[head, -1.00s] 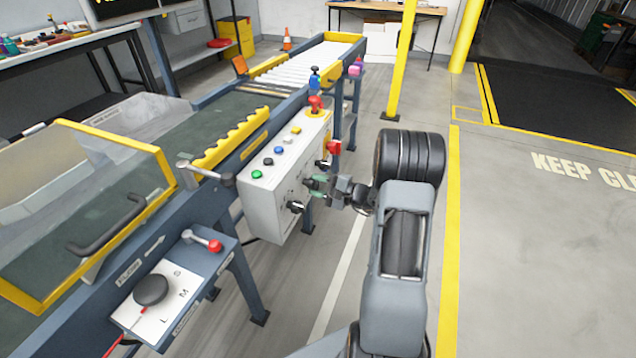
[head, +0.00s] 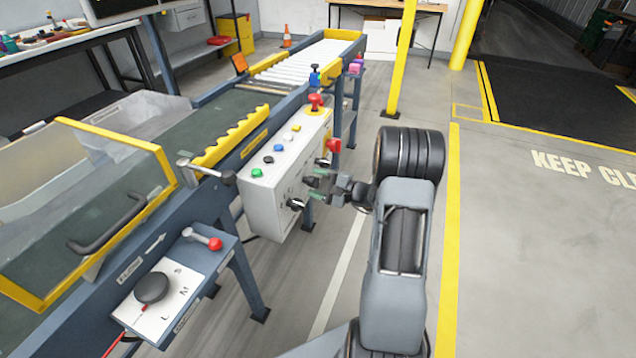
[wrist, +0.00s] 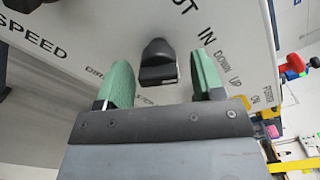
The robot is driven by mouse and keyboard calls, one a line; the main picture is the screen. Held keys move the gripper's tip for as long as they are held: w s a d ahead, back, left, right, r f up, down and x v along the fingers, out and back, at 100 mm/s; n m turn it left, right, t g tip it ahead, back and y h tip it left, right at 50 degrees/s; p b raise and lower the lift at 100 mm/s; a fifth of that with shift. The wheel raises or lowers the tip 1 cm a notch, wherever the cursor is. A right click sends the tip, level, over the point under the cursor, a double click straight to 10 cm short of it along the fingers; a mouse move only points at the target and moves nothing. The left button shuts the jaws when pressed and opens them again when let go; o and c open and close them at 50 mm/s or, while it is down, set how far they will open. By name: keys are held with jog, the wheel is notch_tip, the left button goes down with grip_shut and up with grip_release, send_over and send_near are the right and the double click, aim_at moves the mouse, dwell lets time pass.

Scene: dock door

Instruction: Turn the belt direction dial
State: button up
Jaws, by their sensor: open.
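The belt direction dial is a dark knob (wrist: 159,62) on the control box face, seen in the wrist view near the words OUT and IN. In the head view the dial (head: 311,182) is the middle dark knob on the box's right face. My gripper (wrist: 163,80) is open, with green fingertips on either side of the dial and visible gaps between. In the head view my gripper (head: 321,184) is just right of the dial. I cannot tell exactly where the dial points.
The light grey control box (head: 263,210) also carries a lower dark knob (head: 296,204), another control (head: 323,163) and a red knob (head: 334,146) close by. A red mushroom button (head: 315,102) stands on top. The conveyor (head: 128,150) lies left. Floor to the right is clear.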

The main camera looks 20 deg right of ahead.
jog(key=shift+d, duration=0.1)
jog(key=p+v, duration=0.2)
jog(key=v, duration=1.1)
jog(key=shift+s+d, duration=0.2)
jog(key=shift+d, duration=0.05)
